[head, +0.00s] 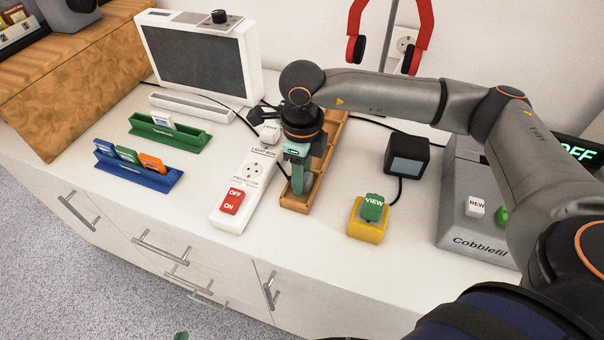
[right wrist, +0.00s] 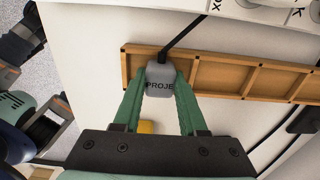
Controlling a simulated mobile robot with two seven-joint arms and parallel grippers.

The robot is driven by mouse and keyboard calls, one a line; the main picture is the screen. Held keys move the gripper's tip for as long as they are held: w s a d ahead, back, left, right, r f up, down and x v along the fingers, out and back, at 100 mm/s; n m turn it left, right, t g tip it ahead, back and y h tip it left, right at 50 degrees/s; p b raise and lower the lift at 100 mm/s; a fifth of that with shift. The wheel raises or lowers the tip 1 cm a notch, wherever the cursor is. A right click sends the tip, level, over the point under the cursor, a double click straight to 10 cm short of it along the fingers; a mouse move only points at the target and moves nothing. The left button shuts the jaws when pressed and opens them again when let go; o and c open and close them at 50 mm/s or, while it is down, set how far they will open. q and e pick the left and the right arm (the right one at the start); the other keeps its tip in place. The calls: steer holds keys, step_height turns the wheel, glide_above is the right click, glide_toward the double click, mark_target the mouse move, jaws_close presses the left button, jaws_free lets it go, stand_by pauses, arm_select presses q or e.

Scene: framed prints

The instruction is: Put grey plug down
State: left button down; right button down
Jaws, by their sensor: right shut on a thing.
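The grey plug (right wrist: 160,84), lettered "PROJE", is between the green fingertips of my right gripper (right wrist: 160,78), with a black cord running from it. My right gripper (head: 298,185) is shut on it. In the head view the gripper is over the near end of a narrow wooden tray with compartments (head: 293,204), and the plug is hidden there. The tray also shows in the right wrist view (right wrist: 222,78). I cannot tell whether the plug touches the tray floor. Only a small green tip of my left gripper (head: 181,336) shows at the bottom edge.
A white power strip (head: 231,211) with a red OFF/ON switch and another plug (head: 270,133) lies left of the tray. A yellow VIEW button box (head: 366,230) and black cube (head: 407,157) stand right. Blue (head: 135,168) and green (head: 170,133) racks are left.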

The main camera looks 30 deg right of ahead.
steer(key=shift+f, duration=0.2)
steer(key=c, duration=0.7)
jaws_free()
steer(key=shift+r, duration=0.1)
steer(key=shift+c, duration=0.2)
steer(key=shift+r, duration=0.35)
step_height(320, 180, up, 12)
steer(key=p, duration=0.1)
steer(key=shift+f, duration=0.15)
